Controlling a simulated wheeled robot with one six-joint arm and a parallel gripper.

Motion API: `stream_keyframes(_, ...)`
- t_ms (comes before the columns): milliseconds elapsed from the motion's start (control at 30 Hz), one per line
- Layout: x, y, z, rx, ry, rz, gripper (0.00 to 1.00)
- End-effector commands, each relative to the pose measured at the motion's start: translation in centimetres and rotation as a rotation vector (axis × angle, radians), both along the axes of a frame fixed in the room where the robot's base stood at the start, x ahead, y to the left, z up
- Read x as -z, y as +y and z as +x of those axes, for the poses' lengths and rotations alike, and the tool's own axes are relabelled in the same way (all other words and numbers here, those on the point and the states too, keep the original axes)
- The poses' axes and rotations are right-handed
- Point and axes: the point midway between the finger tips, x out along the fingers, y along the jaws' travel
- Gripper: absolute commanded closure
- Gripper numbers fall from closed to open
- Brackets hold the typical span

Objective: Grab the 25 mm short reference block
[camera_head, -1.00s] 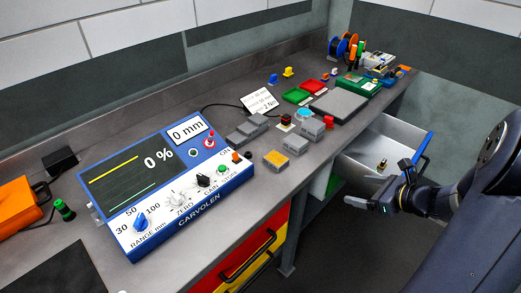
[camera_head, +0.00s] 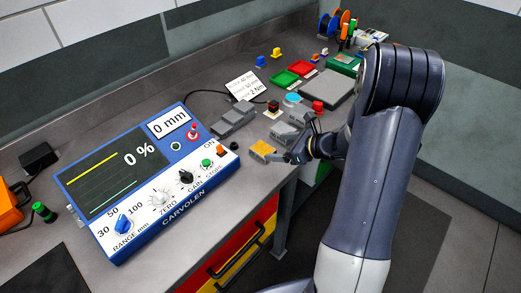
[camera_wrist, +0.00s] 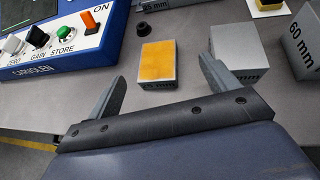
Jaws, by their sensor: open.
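A small block with an orange-yellow top (camera_wrist: 160,62) and grey sides lies on the bench, the smallest-looking of the blocks; its front label is too small to read surely. In the head view this block (camera_head: 262,150) sits near the bench's front edge. My gripper (camera_wrist: 160,74) is open and empty, its two fingers apart on either side of the block's near end in the wrist view. In the head view my gripper (camera_head: 284,158) comes in from the right, low beside the block.
A taller grey block (camera_wrist: 238,48) stands close to the right finger, and a block marked 60 mm (camera_wrist: 307,38) beyond it. A small black cap (camera_wrist: 143,28) lies behind the yellow-topped block. The blue CARVOLEN unit (camera_head: 150,185) stands at left.

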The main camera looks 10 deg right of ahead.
Motion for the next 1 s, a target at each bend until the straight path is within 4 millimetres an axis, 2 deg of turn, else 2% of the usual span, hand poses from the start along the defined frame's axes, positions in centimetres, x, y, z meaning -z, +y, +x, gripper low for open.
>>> stream_keyframes(433,2.6,3.4,2.3,-0.001,0.001,0.001,0.18)
stream_keyframes(767,3.1,3.9,2.8,0.001,0.000,-0.001,0.18)
stream_keyframes(1000,3.1,3.8,2.8,0.001,0.000,0.000,0.36)
